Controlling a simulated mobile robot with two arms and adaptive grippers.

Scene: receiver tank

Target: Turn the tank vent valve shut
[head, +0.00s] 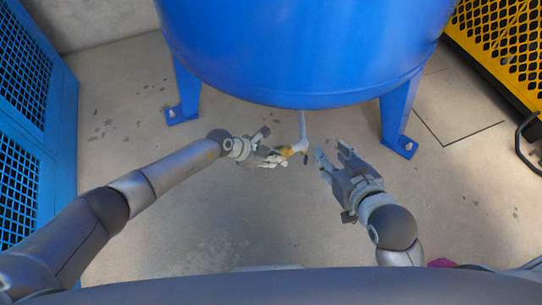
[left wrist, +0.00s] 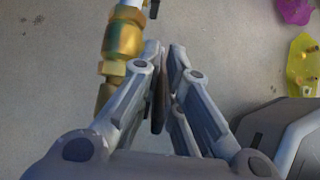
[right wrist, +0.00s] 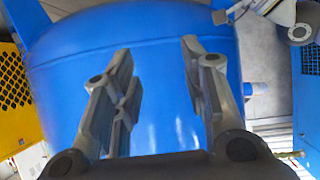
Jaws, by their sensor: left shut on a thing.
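The blue tank (head: 300,50) stands on legs, with a pale pipe (head: 302,125) coming down beneath it. The brass vent valve (head: 292,150) hangs at the pipe's lower end. Its brass body (left wrist: 122,40) also shows in the left wrist view, just left of the fingers. My left gripper (head: 275,149) is beside the valve, its fingers closed on a thin dark handle (left wrist: 158,105), largely hidden between them. The handle's angle is hard to tell. My right gripper (head: 331,155) is open and empty, right of the valve and apart from it; the tank fills its wrist view (right wrist: 155,90).
Blue tank legs stand at left (head: 187,92) and right (head: 398,118). A blue mesh cabinet (head: 25,110) is at far left and a yellow mesh guard (head: 500,45) at upper right. Magenta (left wrist: 295,10) and yellow (left wrist: 303,65) pieces show in the left wrist view. Floor around the valve is clear.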

